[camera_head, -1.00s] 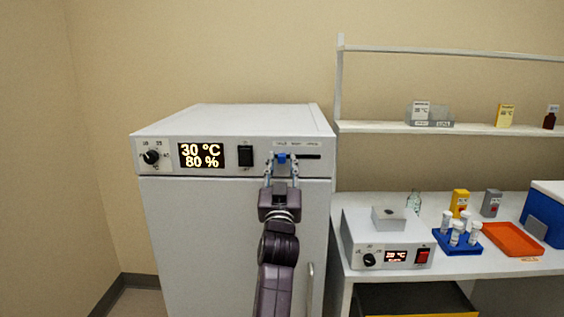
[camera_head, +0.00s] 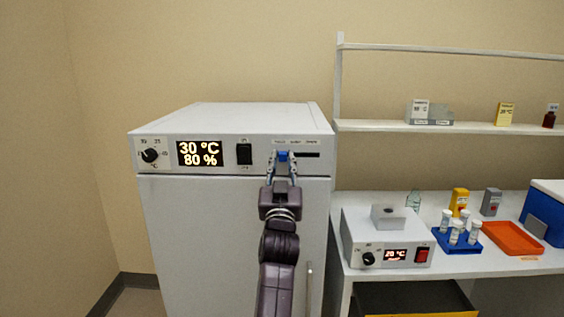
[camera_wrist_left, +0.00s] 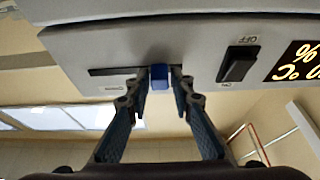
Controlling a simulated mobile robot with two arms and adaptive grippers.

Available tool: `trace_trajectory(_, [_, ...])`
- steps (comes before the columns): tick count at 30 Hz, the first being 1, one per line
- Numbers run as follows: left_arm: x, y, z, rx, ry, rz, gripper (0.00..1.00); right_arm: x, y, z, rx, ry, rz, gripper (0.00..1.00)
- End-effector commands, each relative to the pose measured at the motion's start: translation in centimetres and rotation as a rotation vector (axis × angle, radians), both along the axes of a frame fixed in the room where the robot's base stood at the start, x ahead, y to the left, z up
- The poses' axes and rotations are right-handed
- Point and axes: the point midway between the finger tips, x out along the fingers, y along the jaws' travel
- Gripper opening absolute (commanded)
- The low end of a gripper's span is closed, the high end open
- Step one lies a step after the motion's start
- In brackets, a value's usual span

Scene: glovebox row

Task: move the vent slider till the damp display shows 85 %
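The blue vent slider knob (camera_head: 283,156) sits near the left end of a dark slot on the white cabinet's front panel. The cabinet's display (camera_head: 200,153) reads 30 °C and 80 %. My left gripper (camera_head: 284,159) is at the knob, one finger on each side. In the left wrist view, the knob (camera_wrist_left: 159,76) stands between the fingertips with a narrow gap on either side, so the gripper looks partly open. The slot runs free on one side of the knob. My right gripper is not in view.
On the same panel are a round temperature dial (camera_head: 150,155) and a black rocker switch (camera_head: 244,154), left of the slider. A bench (camera_head: 345,275) at the right holds a small device (camera_head: 390,240), a blue tube rack (camera_head: 457,243) and an orange tray (camera_head: 512,238).

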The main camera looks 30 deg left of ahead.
Motion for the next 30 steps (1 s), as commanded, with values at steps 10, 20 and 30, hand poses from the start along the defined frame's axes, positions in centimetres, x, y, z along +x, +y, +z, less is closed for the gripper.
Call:
trace_trajectory(10, [0.0, 0.0, 0.1, 0.001, -0.001, 0.000, 0.33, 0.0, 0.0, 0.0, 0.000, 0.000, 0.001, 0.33])
trace_trajectory(20, [-0.1, 0.0, 4.7, 0.003, -0.007, 0.001, 0.33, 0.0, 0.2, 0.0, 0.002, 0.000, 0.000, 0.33])
trace_trajectory(30, [0.0, 0.0, 9.6, 0.001, -0.002, 0.000, 0.33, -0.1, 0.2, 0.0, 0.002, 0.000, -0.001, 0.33])
